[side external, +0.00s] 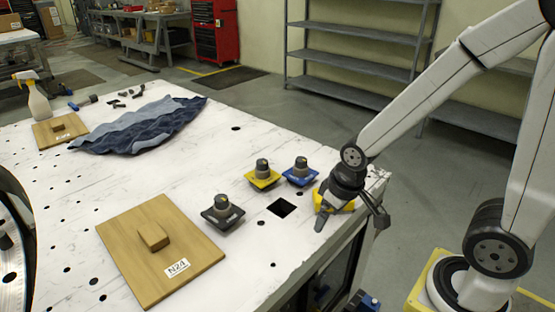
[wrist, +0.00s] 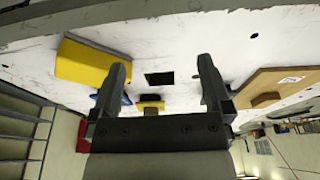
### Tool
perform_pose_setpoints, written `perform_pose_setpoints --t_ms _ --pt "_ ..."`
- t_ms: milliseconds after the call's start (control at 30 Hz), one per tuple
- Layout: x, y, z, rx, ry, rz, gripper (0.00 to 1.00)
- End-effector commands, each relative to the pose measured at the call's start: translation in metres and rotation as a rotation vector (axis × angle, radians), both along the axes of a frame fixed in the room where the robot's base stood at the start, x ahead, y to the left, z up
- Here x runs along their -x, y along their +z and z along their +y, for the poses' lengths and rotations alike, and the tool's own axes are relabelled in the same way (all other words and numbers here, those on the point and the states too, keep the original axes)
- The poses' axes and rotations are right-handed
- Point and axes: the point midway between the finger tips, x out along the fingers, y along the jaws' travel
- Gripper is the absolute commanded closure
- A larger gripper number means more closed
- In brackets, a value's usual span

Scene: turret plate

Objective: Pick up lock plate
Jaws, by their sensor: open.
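No part is clearly marked as the lock plate, so I cannot tell which it is. Three small square plates with dark knobs stand on the white table: a black one (side external: 222,213), a yellow one (side external: 262,177) and a blue one (side external: 300,173). My gripper (side external: 350,213) is at the table's right corner, to the right of them, fingers apart and empty. A yellow block (side external: 347,205) shows behind it; in the wrist view the yellow block (wrist: 92,62) lies left of the fingers (wrist: 162,73). The blue plate is partly hidden behind the left finger there.
A square hole (side external: 282,207) is in the table (side external: 180,172) near the black plate. A wooden board labelled N24 (side external: 120,238) lies at front left. A blue cloth (side external: 140,125), another wooden board (side external: 42,136) and a spray bottle (side external: 36,100) are farther back.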

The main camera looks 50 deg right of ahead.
Motion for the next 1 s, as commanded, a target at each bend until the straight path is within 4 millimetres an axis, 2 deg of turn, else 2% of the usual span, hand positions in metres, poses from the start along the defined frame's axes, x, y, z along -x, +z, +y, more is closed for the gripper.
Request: perform_pose_setpoints --t_ms 167,267,800,1000 --pt "-0.017 0.003 -0.003 0.001 0.033 0.002 0.00" --pt "-0.035 0.007 -0.007 0.001 0.072 0.003 0.00" --pt "-0.171 0.033 -0.047 -0.040 0.445 -0.055 0.00" --pt "-0.211 0.040 -0.064 -0.054 0.589 -0.109 0.00"
